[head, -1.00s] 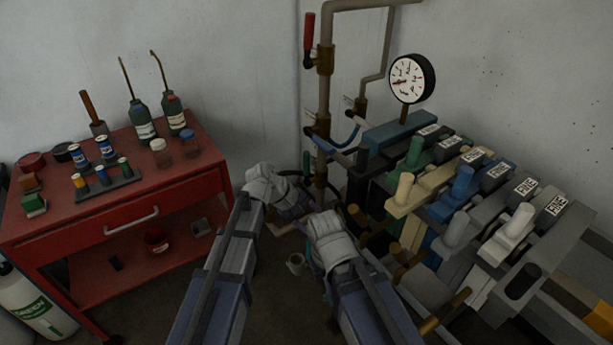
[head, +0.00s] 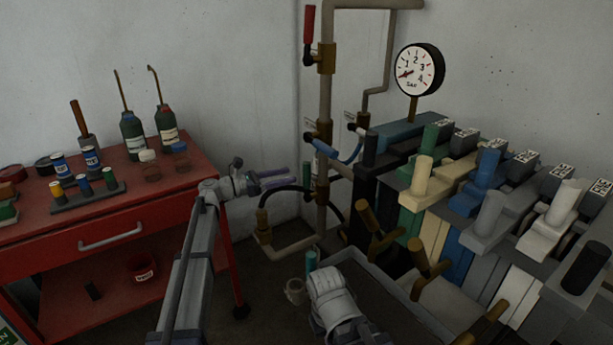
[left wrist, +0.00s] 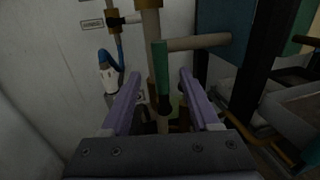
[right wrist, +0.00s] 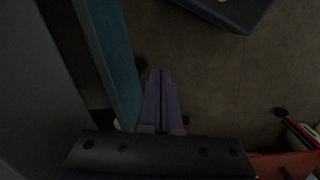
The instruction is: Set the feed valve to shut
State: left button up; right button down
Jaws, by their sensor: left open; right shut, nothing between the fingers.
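Several valves sit on the pipes at the back wall; I cannot read which tag says feed. A green lever (left wrist: 160,70) stands upright in the left wrist view, between the fingers of my left gripper (left wrist: 156,88), which is open. I see no contact with it. In the head view my left gripper (head: 270,180) reaches right toward the pipes, near a black hose. A red lever (head: 309,24) stands upright on the tall pipe, and a blue lever (head: 325,148) slants lower on it. My right gripper (right wrist: 160,98) is shut and empty, low over the floor.
A red tool cart (head: 150,222) stands left of my left arm. A pressure gauge (head: 419,69) and a bank of coloured levers fill the right. A grey tray (head: 385,300) lies below them. A teal panel (right wrist: 112,60) is close left of my right gripper.

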aim_at(306, 186)
pick_arm(q)
jog(key=x, duration=0.7)
jog(key=shift+w+d, duration=0.1)
jog(key=shift+d, duration=0.2)
grip_shut()
dwell(1.2)
